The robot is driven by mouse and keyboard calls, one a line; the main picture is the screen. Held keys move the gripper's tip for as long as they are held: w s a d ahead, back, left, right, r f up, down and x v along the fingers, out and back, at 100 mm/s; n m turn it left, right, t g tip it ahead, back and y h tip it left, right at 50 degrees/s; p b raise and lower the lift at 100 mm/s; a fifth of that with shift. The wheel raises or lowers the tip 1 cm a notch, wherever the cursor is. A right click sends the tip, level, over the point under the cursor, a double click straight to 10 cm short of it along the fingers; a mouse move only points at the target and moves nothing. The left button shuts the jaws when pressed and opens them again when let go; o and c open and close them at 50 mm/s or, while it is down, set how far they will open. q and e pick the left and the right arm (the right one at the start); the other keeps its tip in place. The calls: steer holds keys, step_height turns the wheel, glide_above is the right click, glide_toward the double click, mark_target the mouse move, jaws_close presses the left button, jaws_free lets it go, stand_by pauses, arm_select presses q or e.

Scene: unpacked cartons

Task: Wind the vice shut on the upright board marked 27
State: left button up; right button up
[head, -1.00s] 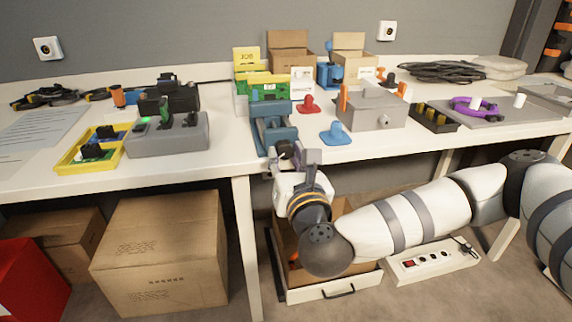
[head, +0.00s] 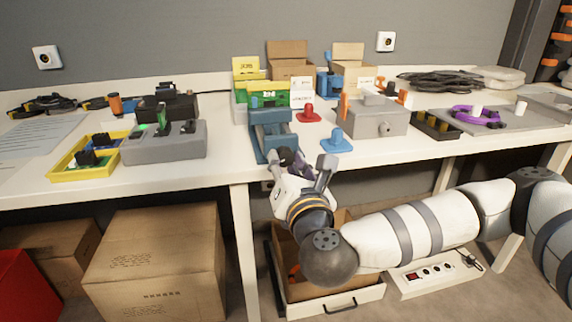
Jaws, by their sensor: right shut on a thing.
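The blue vice (head: 272,136) stands at the front edge of the table. A green upright board (head: 266,88) with small pale markings shows at the vice's far end; I cannot read its number surely, nor tell whether the jaws touch it. My right gripper (head: 303,168) is at the vice's near end, just in front of the table edge. It is shut on the dark handle (head: 287,156) of the vice, which its fingers partly hide. My left gripper is out of view.
A red knobbed piece (head: 307,113) and a blue one (head: 336,141) stand right of the vice, near a grey box (head: 376,121). A grey switch box (head: 165,143) and yellow tray (head: 72,170) are left. An open drawer (head: 334,297) lies below my arm.

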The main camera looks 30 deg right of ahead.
steer(key=shift+r, duration=0.1)
steer(key=o, duration=1.1)
steer(key=shift+o, duration=0.2)
steer(key=v, duration=0.7)
steer(key=shift+s, duration=0.3)
steer(key=shift+a, duration=0.1)
